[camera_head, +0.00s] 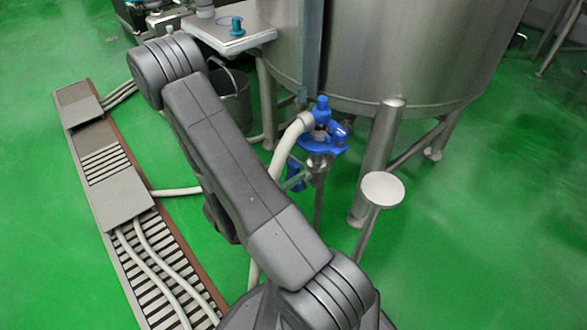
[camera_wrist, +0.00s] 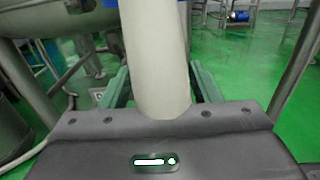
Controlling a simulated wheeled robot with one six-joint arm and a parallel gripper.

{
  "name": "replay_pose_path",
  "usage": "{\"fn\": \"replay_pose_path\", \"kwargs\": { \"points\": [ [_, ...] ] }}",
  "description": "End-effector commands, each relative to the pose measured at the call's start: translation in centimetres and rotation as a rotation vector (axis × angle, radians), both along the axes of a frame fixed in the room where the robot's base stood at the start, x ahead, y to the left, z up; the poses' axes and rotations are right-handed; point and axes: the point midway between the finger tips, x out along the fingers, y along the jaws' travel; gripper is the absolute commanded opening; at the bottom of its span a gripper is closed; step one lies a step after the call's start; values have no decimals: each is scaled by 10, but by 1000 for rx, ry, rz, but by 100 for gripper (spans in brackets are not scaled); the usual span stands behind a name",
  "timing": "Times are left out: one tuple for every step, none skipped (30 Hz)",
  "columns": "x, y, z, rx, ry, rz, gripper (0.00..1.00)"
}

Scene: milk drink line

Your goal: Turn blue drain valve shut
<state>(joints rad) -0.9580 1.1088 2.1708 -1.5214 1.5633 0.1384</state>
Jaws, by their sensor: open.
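The blue drain valve (camera_head: 322,145) sits at the bottom of the steel tank, where a thick white hose (camera_head: 287,150) meets it. A smaller blue piece (camera_head: 293,176) hangs just below and left of it. My arm crosses the head view, and my gripper is mostly hidden there. In the wrist view my gripper (camera_wrist: 160,88) is open, with a green finger on each side of the pale hose, which runs down the middle and covers the space between them. A sliver of blue (camera_wrist: 110,3) shows at the top edge; the valve itself is mostly out of that view.
The steel tank (camera_head: 390,50) stands on thick legs (camera_head: 378,160) right of the valve. A round-topped stand (camera_head: 382,189) is at the front right. A dark bucket (camera_head: 232,98) is behind my arm. A floor drain grate (camera_head: 165,265) with hoses lies left. Green floor is clear at right.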

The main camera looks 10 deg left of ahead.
Motion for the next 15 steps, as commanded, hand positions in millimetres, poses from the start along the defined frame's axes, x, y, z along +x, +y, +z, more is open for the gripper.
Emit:
{"fn": "replay_pose_path", "kwargs": {
  "points": [
    [4,-4,-1,0,0,-4,56],
    [6,-5,-1,0,0,-3,56],
    [8,-7,-1,0,0,-3,56],
    [10,-8,-1,0,0,-3,56],
    [11,-9,-1,0,0,-2,56],
    [13,-10,0,-1,-1,-2,56],
    [13,-11,0,-1,-1,-2,56],
    [14,-12,0,-1,-1,-1,56],
    [15,-12,0,-1,-1,-1,56],
    [15,-12,0,-1,-1,0,56],
    [16,-13,0,-1,-1,0,56],
    [16,-13,0,-1,0,0,56],
    [16,-13,0,-1,-1,0,56],
    [16,-13,0,-1,0,1,56],
    [16,-13,0,-1,0,1,56]
  ]
}}
